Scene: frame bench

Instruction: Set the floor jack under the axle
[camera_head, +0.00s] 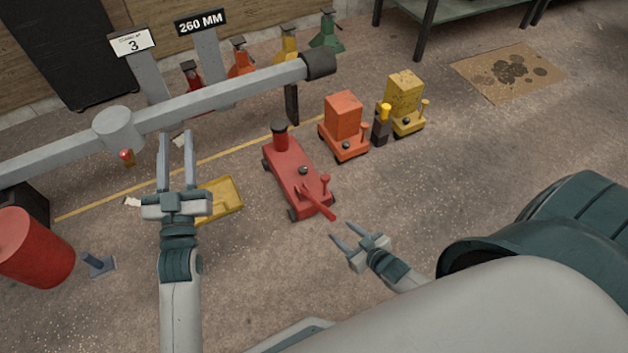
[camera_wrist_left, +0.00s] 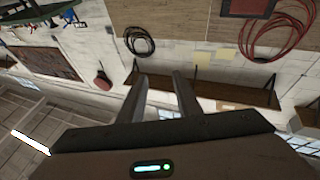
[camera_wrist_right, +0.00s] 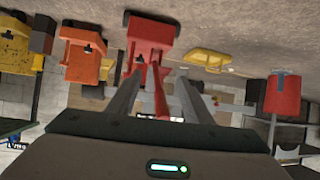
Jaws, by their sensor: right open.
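The grey axle (camera_head: 215,100) runs across the left half of the head view, with a hub (camera_head: 118,128) and a dark end (camera_head: 320,64). A low red floor jack (camera_head: 297,178) stands on the floor on the near side of the axle, apart from it; its red handle (camera_head: 319,203) points toward me. In the right wrist view the jack (camera_wrist_right: 152,28) shows at the top, its handle (camera_wrist_right: 160,96) between the fingers. My right gripper (camera_head: 348,236) is open and empty, just short of the handle. My left gripper (camera_head: 176,133) is open and empty, pointing up near the axle.
An orange jack (camera_head: 343,117) and a yellow jack (camera_head: 404,95), each bearing a box, stand right. A yellow tray (camera_head: 229,203) lies behind my left gripper. A red cylinder (camera_head: 30,248) is far left. Signs (camera_head: 201,21) and several coloured stands (camera_head: 241,60) are behind the axle.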

